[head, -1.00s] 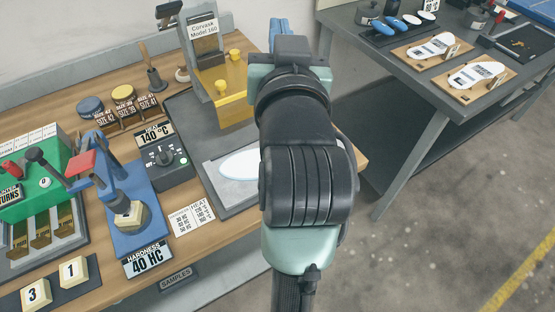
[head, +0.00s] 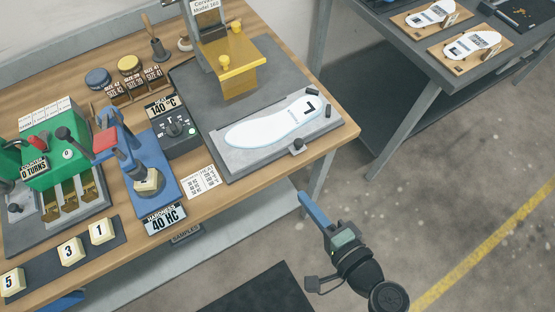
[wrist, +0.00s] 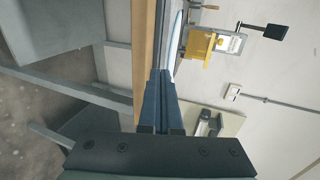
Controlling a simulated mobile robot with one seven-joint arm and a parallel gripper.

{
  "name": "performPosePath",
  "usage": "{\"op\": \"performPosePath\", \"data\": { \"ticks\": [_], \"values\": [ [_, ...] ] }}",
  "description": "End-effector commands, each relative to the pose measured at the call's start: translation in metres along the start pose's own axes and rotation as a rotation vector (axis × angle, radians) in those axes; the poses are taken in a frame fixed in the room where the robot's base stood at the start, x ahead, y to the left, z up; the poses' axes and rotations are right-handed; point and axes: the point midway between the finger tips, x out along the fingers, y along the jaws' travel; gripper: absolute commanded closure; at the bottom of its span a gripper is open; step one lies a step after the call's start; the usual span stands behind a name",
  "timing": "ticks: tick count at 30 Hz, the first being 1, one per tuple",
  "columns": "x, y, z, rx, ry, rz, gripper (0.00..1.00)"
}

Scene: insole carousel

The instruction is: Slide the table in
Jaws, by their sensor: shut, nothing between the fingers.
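The table is a grey sliding plate (head: 235,164) at the right front of the bench, out in front of the yellow press head (head: 232,72). A white insole (head: 265,124) marked L lies on it. A small dark knob (head: 297,145) sits at its front edge. My gripper (head: 303,197) is shut and empty, with blue fingers, off the bench's front edge and apart from the plate. In the wrist view the shut fingers (wrist: 163,76) point toward the bench edge, with the yellow press beyond and only a sliver of the insole showing.
A temperature dial box (head: 174,132) and a blue hardness tester (head: 152,178) stand left of the plate. A second table (head: 425,60) with insole boards is at the back right. The floor at right is clear.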

Motion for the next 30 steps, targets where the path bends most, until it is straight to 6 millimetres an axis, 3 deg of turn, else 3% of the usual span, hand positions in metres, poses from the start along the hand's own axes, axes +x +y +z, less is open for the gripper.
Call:
{"op": "performPosePath", "data": {
  "ticks": [9, 15, 21, 30],
  "values": [
    [0.069, -0.003, 0.001, -0.005, -0.005, 0.000, 1.00],
    [0.102, -0.010, 0.001, -0.005, -0.003, 0.000, 1.00],
    [0.119, -0.013, 0.001, -0.005, -0.002, 0.001, 1.00],
    [0.121, -0.013, 0.000, -0.005, -0.001, 0.001, 1.00]
  ]
}}
